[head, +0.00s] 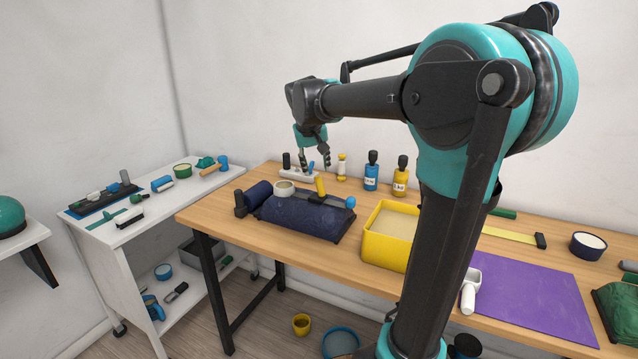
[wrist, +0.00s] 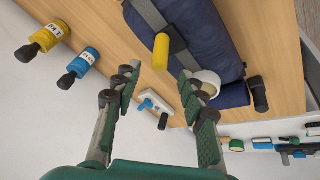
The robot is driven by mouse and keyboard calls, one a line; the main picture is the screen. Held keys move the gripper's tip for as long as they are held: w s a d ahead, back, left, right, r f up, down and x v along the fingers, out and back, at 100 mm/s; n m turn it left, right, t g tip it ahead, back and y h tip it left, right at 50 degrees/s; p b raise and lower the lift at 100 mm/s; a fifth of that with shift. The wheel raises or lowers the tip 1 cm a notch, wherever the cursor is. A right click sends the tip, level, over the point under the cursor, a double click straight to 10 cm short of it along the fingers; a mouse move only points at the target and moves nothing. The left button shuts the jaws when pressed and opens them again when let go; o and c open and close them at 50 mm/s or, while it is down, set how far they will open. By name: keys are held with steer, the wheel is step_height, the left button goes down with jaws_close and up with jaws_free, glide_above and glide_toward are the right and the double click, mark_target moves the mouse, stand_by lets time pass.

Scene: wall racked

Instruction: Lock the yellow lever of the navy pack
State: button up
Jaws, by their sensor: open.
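The navy pack (head: 300,220) lies on the wooden table, and its navy surface fills the upper right of the wrist view (wrist: 208,38). The yellow lever (head: 320,185) stands up from a dark strap across the pack, leaning slightly. It also shows in the wrist view (wrist: 161,52), just beyond my fingertips. My gripper (head: 315,162) is above and behind the pack in the head view. The lever's base is partly hidden.
A white roll (head: 284,188) rests by the pack, with a dark navy cylinder (head: 258,193) to its left. A white rack (head: 298,173), blue bottle (head: 371,172) and yellow bottle (head: 400,177) stand behind. A yellow bin (head: 372,247) is to the right.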

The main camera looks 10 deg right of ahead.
mark_target(318, 178)
steer(key=x, duration=0.8)
jaws_close()
